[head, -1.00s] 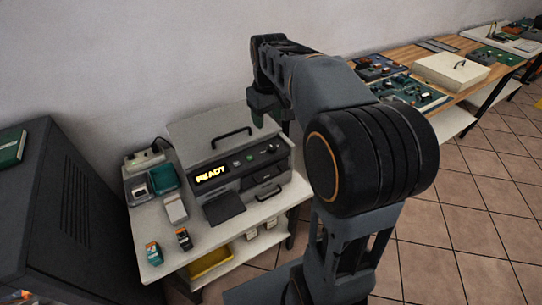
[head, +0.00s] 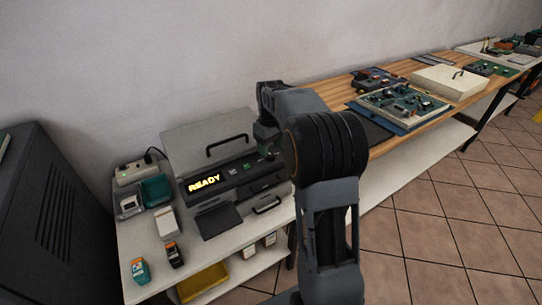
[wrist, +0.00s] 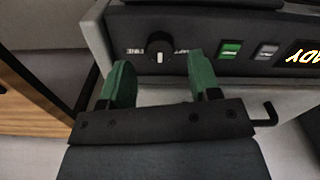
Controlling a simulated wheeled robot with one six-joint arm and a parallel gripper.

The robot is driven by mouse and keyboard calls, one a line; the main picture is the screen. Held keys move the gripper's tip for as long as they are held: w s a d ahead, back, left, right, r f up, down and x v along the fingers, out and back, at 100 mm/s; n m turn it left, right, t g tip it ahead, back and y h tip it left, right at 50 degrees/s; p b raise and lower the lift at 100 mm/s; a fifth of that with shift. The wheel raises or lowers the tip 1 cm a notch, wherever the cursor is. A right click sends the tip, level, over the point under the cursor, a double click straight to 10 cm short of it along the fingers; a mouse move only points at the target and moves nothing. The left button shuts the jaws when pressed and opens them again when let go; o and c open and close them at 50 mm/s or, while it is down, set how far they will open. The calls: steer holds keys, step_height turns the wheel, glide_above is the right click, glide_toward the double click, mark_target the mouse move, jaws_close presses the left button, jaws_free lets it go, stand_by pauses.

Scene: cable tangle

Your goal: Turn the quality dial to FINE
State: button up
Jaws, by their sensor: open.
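The black round dial (wrist: 159,46) sits on the dark front panel of the printer in the wrist view, with a short white mark at the lower part of its face. Small pale lettering flanks it on both sides; it is too small to read surely. My gripper (wrist: 160,80) is open and empty, its two green fingers spread left and right of the dial and a little short of it, apart from it. In the head view my gripper (head: 265,138) is at the right end of the printer (head: 215,140), whose display glows READY (head: 204,183).
A green button (wrist: 230,49) and a grey button (wrist: 266,50) lie right of the dial in the wrist view. Cartridges (head: 140,270), a teal tray (head: 157,190) and a power strip (head: 138,170) share the white table. A wooden bench (head: 395,125) stands to the right.

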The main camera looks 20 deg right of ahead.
mark_target(271, 155)
steer(key=shift+f, duration=1.6)
steer(key=c, duration=0.9)
steer(key=shift+r+m, duration=0.1)
steer(key=shift+m, duration=0.2)
steer(key=shift+m+p, duration=0.6)
steer(key=m+p, duration=0.2)
steer(key=m, duration=0.1)
steer(key=shift+r+m, duration=0.1)
steer(key=shift+m, duration=0.2)
steer(key=m+p, duration=0.2)
steer(key=m, duration=0.4)
steer(key=shift+p, duration=0.4)
steer(key=shift+m, duration=0.4)
